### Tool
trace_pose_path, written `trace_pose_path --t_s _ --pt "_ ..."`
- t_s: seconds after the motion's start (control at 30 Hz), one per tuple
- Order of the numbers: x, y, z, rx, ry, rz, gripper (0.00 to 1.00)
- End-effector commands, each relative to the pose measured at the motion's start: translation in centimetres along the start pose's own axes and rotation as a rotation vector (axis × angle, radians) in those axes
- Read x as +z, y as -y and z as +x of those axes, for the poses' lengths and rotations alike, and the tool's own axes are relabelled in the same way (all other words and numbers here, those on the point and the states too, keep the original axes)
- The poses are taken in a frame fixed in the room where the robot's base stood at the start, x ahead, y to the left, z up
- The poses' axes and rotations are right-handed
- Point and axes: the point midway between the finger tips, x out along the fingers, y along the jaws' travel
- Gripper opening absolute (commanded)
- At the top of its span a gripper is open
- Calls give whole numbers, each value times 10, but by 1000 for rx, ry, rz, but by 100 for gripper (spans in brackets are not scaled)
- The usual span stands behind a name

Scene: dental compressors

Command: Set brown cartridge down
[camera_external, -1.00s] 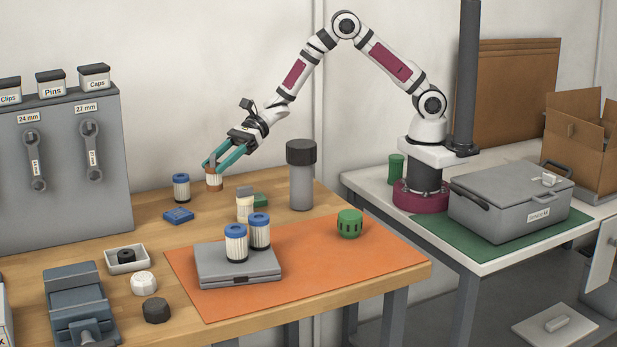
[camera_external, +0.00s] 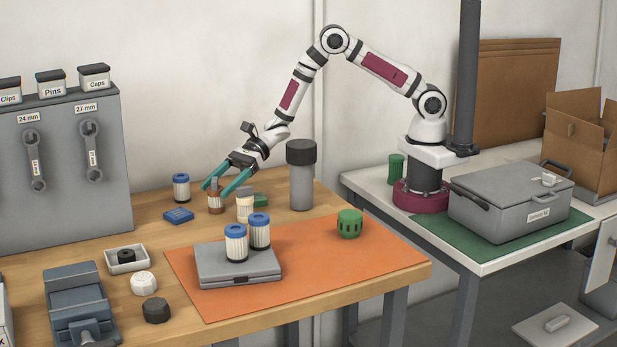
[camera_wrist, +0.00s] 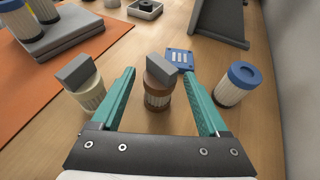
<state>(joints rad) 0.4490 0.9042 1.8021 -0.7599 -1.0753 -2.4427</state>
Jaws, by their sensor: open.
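The brown cartridge (camera_external: 215,203) stands upright on the wooden table, between a blue-topped cartridge and a beige-topped cartridge. In the wrist view the brown cartridge (camera_wrist: 158,88) has a grey block-like piece over its top and sits between the fingers. My gripper (camera_external: 220,191) has teal fingers that are spread apart on both sides of it. In the wrist view my gripper (camera_wrist: 165,98) shows a clear gap between each finger and the cartridge.
Close by stand a blue-topped cartridge (camera_external: 181,188), a beige-topped cartridge (camera_external: 245,207) and a flat blue block (camera_external: 178,216). A tall grey cylinder with a dark cap (camera_external: 301,177) stands to the right. Two blue-topped cartridges stand on a grey case (camera_external: 265,273) on the orange mat (camera_external: 370,262).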

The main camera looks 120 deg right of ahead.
Motion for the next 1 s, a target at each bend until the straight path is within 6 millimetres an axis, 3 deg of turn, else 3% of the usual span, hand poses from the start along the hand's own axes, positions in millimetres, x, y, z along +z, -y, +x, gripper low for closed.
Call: trace_pose_path --t_s 0.17,0.6,0.87,0.93,1.0 --pt "3 1 -5 -2 0 0 77" --pt "3 1 -108 -3 3 0 77" --pt "4 1 -121 -8 -3 16 77" --pt "12 6 -121 -71 -38 133 77" --pt "26 17 -127 -235 -89 429 77"
